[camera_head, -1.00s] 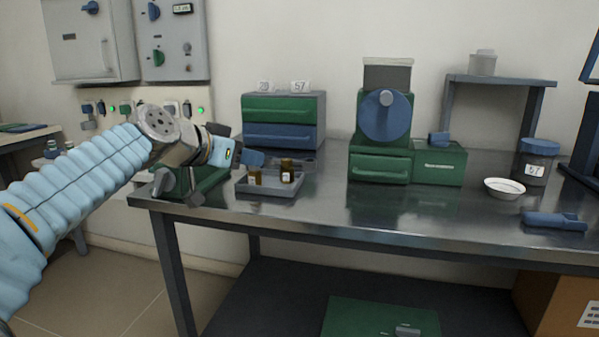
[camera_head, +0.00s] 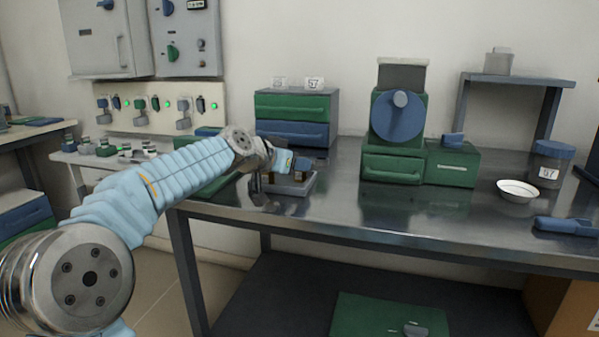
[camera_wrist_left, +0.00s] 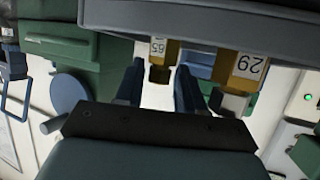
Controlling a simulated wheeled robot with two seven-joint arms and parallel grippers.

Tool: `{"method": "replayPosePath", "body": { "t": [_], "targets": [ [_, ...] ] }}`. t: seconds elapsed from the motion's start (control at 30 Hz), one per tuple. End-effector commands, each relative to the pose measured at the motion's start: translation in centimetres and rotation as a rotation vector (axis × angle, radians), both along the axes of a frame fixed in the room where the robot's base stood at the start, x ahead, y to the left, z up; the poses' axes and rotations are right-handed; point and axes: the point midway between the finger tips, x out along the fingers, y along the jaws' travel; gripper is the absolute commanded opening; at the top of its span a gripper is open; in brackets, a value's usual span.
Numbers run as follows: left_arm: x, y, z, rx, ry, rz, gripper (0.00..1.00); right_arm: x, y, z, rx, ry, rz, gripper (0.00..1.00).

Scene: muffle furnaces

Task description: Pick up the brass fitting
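No part is clearly recognisable as a brass fitting. Two small amber-brown pieces stand in a shallow grey tray (camera_head: 292,188) at the table's left end; my left gripper (camera_head: 298,165) partly covers them in the head view. The left wrist view shows two amber pieces with white labels: one marked 65 (camera_wrist_left: 158,60) and a larger one marked 29 (camera_wrist_left: 244,72). The fingers of my left gripper (camera_wrist_left: 157,82) are apart, with the 65 piece showing in the gap between them; I cannot tell how deep it sits there. My right gripper is not in view.
A blue-and-green drawer unit (camera_head: 292,120) stands behind the tray. A green machine with a blue disc (camera_head: 398,118) stands to its right. A white dish (camera_head: 517,190) and a labelled jar (camera_head: 549,163) are farther right. Bare metal tabletop (camera_head: 345,205) lies right of the tray.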

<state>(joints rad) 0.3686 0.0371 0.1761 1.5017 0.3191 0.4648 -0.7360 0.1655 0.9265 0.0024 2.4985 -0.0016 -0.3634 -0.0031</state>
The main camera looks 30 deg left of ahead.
Motion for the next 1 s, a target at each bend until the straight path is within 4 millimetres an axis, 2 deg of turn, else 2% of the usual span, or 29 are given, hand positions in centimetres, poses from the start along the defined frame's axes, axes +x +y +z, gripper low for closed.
{"method": "replayPosePath", "body": {
  "t": [0.07,0.33,0.57,0.67,1.0],
  "targets": [
    [0.0,0.0,0.0,0.0,0.0,0.0,0.38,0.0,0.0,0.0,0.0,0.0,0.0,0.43],
    [0.0,0.0,0.0,0.0,0.0,0.0,0.0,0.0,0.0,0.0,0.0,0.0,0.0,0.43],
    [-0.1,0.0,0.2,0.0,-0.002,0.0,0.0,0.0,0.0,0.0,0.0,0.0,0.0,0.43],
    [0.0,0.0,1.0,0.0,-0.003,0.0,0.0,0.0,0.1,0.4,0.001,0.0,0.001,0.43],
    [0.0,0.0,8.1,0.0,-0.005,0.0,0.0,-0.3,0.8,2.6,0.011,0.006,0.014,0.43]
  ]
}}
